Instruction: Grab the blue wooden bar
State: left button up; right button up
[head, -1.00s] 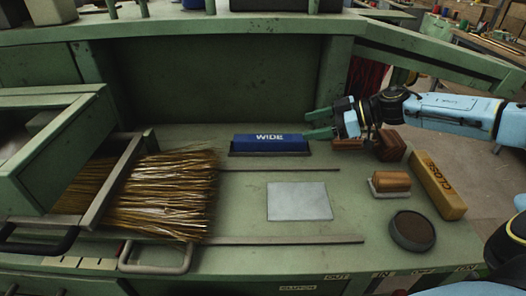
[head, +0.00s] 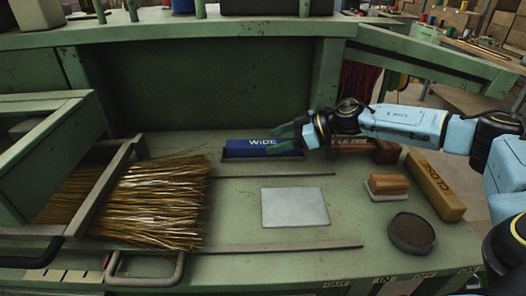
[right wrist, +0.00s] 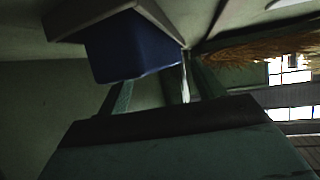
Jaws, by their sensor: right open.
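The blue wooden bar (head: 245,146), marked WIDE in white letters, lies in a dark holder on the green bench, in front of the back panel. My right gripper (head: 282,140) is open at the bar's right end, with its green fingers overlapping that end in the head view. In the right wrist view the blue bar (right wrist: 130,45) shows end-on just beyond the open fingers (right wrist: 158,92). I cannot tell whether the fingers touch it. My left gripper is not in view.
A bundle of straw bristles (head: 150,205) lies at the left. A grey plate (head: 294,207) lies in front of the bar. To the right are a brown wooden block (head: 384,151), a wood-handled block (head: 388,184), a yellow CLOSE bar (head: 434,187) and a round dark dish (head: 412,233).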

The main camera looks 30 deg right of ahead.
jog(key=shift+x, duration=1.15)
jog(key=c, duration=1.2)
jog(key=shift+c, duration=0.4)
jog(key=shift+r, duration=0.15)
